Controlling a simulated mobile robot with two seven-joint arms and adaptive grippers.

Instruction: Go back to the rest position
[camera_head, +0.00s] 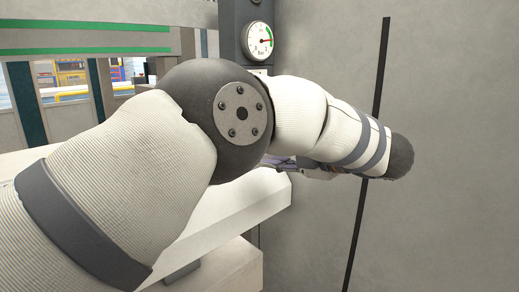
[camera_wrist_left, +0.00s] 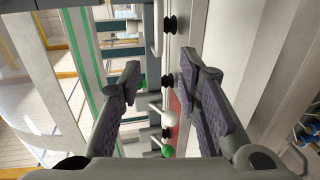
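My left arm comes in from the left in the head view and stretches across the middle, bent at a dark joint. My left gripper (camera_head: 290,163) shows there only as a small sliver below the forearm, mostly hidden by the arm. In the left wrist view my left gripper (camera_wrist_left: 160,70) has its two purple-grey padded fingers spread wide apart. Nothing is held between them. My right gripper is in neither view.
A round pressure gauge (camera_head: 258,40) sits on a dark post behind the arm. A plain grey panel (camera_head: 450,220) fills the right. A white beam (camera_head: 235,215) lies below the arm. The wrist view shows a white ball knob (camera_wrist_left: 170,118) and a green one (camera_wrist_left: 167,151) beyond the fingers.

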